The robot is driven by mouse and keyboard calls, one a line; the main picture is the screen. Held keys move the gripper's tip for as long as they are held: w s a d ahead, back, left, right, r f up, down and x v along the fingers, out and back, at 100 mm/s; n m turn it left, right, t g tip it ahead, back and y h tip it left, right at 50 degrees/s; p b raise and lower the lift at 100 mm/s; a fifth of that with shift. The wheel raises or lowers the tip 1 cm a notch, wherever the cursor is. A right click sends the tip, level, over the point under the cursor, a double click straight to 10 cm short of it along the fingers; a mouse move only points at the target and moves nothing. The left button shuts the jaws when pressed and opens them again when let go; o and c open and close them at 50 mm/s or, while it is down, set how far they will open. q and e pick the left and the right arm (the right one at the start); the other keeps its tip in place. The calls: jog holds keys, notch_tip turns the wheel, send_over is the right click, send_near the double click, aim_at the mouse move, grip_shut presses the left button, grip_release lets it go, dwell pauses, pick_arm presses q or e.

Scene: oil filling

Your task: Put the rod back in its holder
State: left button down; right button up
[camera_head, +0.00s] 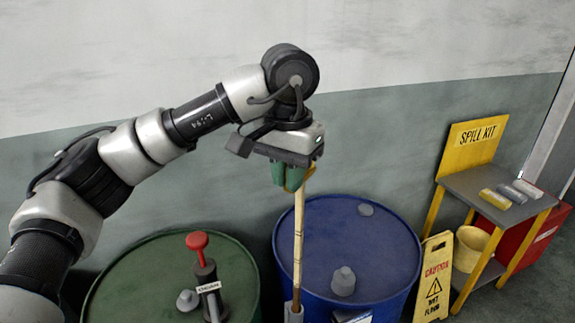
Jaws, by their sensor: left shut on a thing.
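The rod (298,235) is a long, thin, pale wooden stick with dark marks along it. It hangs nearly upright in front of the blue drum. My left gripper (289,180) has green fingers and is shut on the rod's top end. The rod's lower end meets a small grey piece (293,313) at the bottom of the view, beside the blue drum's left edge. This piece may be the holder; I cannot tell whether the rod is inside it or only in front of it. My right gripper is not in view.
The blue drum (350,245) has a grey cap (343,281) on top. The green drum (140,277) carries a red-handled pump (202,265). At right are a yellow caution sign (433,277), a yellow bucket (471,249) and a spill-kit stand (485,183). The wall is behind.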

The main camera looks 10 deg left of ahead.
pick_arm(q)
jog(key=shift+f, duration=0.55)
notch_tip(320, 180, down, 38)
jog(key=b, duration=2.4)
jog(key=shift+b, duration=0.3)
jog(key=c, duration=1)
grip_release()
